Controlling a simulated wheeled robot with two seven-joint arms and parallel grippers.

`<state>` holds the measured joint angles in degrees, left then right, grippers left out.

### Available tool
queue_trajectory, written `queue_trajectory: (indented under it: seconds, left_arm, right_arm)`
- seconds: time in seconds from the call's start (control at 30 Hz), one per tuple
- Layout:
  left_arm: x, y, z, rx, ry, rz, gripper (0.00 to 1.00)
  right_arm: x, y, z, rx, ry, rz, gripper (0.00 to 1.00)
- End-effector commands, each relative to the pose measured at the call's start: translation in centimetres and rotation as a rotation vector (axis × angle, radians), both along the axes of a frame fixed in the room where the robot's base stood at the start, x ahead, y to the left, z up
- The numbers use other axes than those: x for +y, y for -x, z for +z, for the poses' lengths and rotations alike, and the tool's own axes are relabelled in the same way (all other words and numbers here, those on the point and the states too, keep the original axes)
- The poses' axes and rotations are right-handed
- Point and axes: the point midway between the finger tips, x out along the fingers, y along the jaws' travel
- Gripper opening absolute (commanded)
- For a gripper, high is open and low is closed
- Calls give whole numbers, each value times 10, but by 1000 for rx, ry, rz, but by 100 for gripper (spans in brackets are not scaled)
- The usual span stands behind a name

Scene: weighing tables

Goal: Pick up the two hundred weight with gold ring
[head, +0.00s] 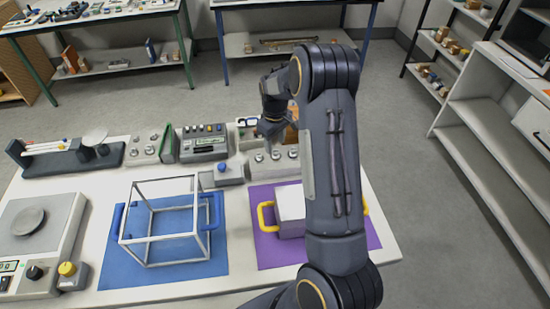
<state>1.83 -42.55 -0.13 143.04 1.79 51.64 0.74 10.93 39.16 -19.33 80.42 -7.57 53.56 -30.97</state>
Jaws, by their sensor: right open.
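Several small silver knobbed weights (276,154) stand in a grey holder (258,172) at the back of the table, right of centre. They are too small to tell which is the two hundred or which has a gold ring. A second grey block with similar knobs (153,138) stands further left. My right gripper (270,135) is open and points down, close above and behind the weights in the right holder. My right arm hides the holder's right end. My left gripper is not in view.
A wire-frame cube (165,222) with blue handles stands on a blue mat (120,275). A white box with yellow handles (290,205) sits on a purple mat (267,250), partly behind my arm.

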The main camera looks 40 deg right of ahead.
Motion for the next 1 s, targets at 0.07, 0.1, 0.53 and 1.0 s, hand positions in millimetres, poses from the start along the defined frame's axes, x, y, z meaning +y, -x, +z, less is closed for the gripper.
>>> queue_trajectory:
  seconds: [0.07,0.1,0.53,1.0]
  left_arm:
    - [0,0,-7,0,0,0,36]
    - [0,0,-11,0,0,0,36]
    - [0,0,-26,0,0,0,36]
    - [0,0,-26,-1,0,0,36]
  right_arm:
    - [-2,0,-11,1,0,-1,48]
    - [-3,-1,-17,2,0,-1,48]
    - [-6,-2,-46,-1,-1,-1,48]
    - [-6,-2,-46,-2,0,-1,0]
